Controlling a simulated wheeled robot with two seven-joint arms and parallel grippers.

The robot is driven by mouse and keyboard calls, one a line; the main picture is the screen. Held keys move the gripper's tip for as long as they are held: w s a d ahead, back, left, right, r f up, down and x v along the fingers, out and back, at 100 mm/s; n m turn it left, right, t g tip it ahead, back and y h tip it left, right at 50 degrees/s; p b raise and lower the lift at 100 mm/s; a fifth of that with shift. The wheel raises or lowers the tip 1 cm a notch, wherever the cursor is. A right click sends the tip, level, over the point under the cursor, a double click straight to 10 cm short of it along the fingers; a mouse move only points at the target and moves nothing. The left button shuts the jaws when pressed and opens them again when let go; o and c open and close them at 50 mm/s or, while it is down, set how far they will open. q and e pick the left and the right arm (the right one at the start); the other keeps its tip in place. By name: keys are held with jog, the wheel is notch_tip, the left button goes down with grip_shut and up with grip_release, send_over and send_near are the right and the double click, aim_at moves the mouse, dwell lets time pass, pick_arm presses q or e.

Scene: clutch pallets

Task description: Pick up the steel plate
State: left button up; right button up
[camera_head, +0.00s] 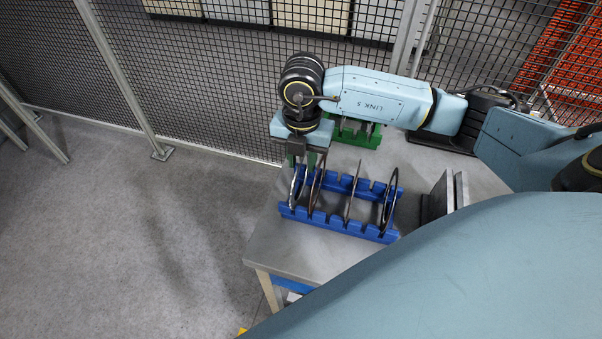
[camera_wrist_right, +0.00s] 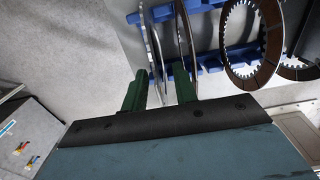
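Several thin round plates stand upright in the slots of a blue rack (camera_head: 345,228) on the table. The leftmost, a shiny steel plate (camera_head: 296,190), stands beside a brownish plate (camera_head: 317,188). Another thin grey plate (camera_head: 352,192) stands mid-rack, and a dark-rimmed plate (camera_head: 390,205) at the right end. My right gripper (camera_head: 308,158) points down over the left end of the rack. In the wrist view, its green fingers (camera_wrist_right: 160,78) are apart, with the edge of the steel plate (camera_wrist_right: 156,55) seemingly between them. Contact cannot be told. My left gripper is not in view.
A green rack (camera_head: 355,133) stands behind the blue one, partly hidden by my right arm. Dark grey upright blocks (camera_head: 440,198) stand right of the blue rack. The grey table (camera_head: 290,248) has a bare front-left corner. A mesh fence (camera_head: 200,75) runs behind.

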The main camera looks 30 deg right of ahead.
grip_shut()
dwell(1.4)
